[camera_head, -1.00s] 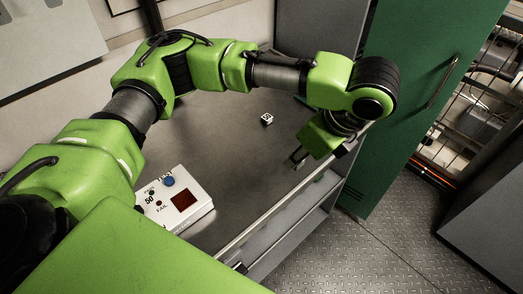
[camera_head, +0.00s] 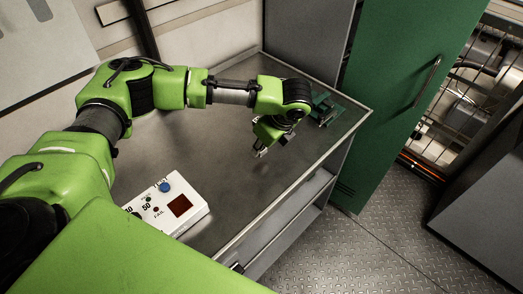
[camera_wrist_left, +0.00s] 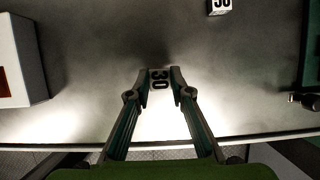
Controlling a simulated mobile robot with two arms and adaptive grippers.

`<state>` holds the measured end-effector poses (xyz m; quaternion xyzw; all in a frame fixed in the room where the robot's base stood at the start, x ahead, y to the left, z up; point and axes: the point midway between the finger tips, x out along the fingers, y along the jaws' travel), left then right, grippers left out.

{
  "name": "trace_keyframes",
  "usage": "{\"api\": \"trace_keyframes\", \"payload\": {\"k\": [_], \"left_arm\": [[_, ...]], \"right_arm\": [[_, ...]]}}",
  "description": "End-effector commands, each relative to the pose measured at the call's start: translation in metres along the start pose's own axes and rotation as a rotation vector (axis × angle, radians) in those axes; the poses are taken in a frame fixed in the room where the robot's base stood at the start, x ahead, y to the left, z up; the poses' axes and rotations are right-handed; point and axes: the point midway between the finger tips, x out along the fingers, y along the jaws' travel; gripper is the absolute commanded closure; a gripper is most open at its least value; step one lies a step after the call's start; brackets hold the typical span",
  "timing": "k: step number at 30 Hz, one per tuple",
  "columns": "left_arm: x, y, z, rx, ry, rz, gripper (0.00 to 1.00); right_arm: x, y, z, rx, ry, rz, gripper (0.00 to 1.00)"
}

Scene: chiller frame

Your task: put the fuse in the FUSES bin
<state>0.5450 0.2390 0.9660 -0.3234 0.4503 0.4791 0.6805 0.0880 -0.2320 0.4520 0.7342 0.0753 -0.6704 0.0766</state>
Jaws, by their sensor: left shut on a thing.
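My left gripper (camera_head: 261,152) is over the steel worktop and points down. In the left wrist view its two fingertips (camera_wrist_left: 159,82) are closed on a small pale block marked "30" (camera_wrist_left: 159,78), the fuse. In the head view the fuse is too small to make out clearly. A second white block with a number (camera_wrist_left: 219,6) lies on the worktop, cut off by the top edge of the wrist view. I see no bin labelled FUSES in either view. My right gripper is not in view.
A white tester box (camera_head: 168,205) with a blue button and dark red window sits at the worktop's near left. A green fixture (camera_head: 325,106) stands at its far right corner. The worktop (camera_head: 225,140) is mostly clear. A green cabinet door (camera_head: 395,100) stands beyond its right end.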

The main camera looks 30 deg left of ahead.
Motion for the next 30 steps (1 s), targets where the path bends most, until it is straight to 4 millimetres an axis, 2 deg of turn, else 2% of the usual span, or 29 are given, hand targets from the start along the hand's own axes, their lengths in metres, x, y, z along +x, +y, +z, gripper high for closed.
{"api": "trace_keyframes", "payload": {"k": [1, 6, 17, 18, 20, 30], "left_arm": [[0.005, 0.002, -0.003, 0.002, 0.0, 0.005, 1.0], [0.024, 0.002, -0.011, 0.002, -0.001, 0.002, 1.0], [0.028, 0.002, -0.013, 0.001, 0.0, 0.002, 1.0], [0.029, 0.001, -0.013, 0.001, 0.0, 0.002, 0.75], [0.029, 0.001, -0.013, 0.001, 0.0, 0.001, 0.63], [0.027, 0.001, -0.013, 0.001, 0.0, 0.001, 0.63]], "right_arm": [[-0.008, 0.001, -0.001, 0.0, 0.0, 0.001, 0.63], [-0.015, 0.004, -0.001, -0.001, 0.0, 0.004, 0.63], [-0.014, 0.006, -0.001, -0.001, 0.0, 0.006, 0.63], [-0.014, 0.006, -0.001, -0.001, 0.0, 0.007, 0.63], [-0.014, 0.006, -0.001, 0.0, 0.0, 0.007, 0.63], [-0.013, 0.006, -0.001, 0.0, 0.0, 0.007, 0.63]]}}
